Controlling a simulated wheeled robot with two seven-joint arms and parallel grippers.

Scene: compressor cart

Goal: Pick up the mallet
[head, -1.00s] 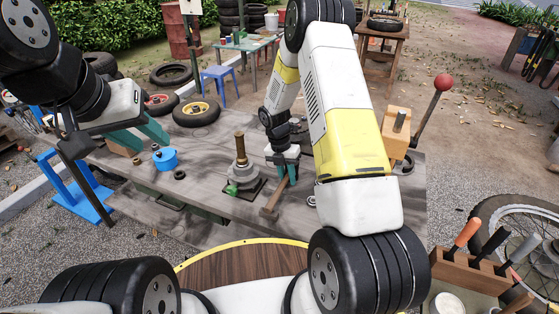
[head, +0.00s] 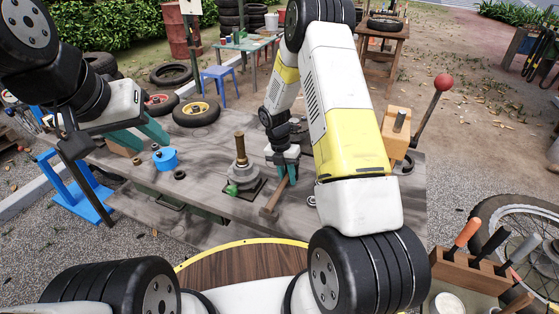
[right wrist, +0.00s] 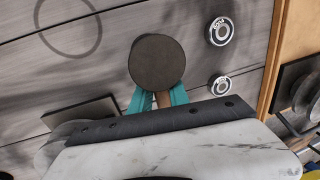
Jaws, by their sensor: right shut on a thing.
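The mallet (head: 274,198) shows in the head view as a narrow brown wooden shape at the front middle of the grey workbench. My right gripper (head: 287,173) points down at it, with its teal fingers closed on its handle. In the right wrist view, the mallet's dark round end (right wrist: 158,62) shows just beyond the fingertips, and a strip of wooden handle lies between the teal fingers (right wrist: 160,99). Whether the mallet touches the bench is hard to tell. My left gripper (head: 138,138) is at the bench's left, with its teal fingers apart and empty.
A post on a dark base (head: 241,165) stands just left of my right gripper. A blue pot (head: 165,159) sits further left on the workbench (head: 205,210). A wooden block (head: 397,130) with a red-knobbed lever is at the right. Metal rings (right wrist: 220,31) lie near the mallet.

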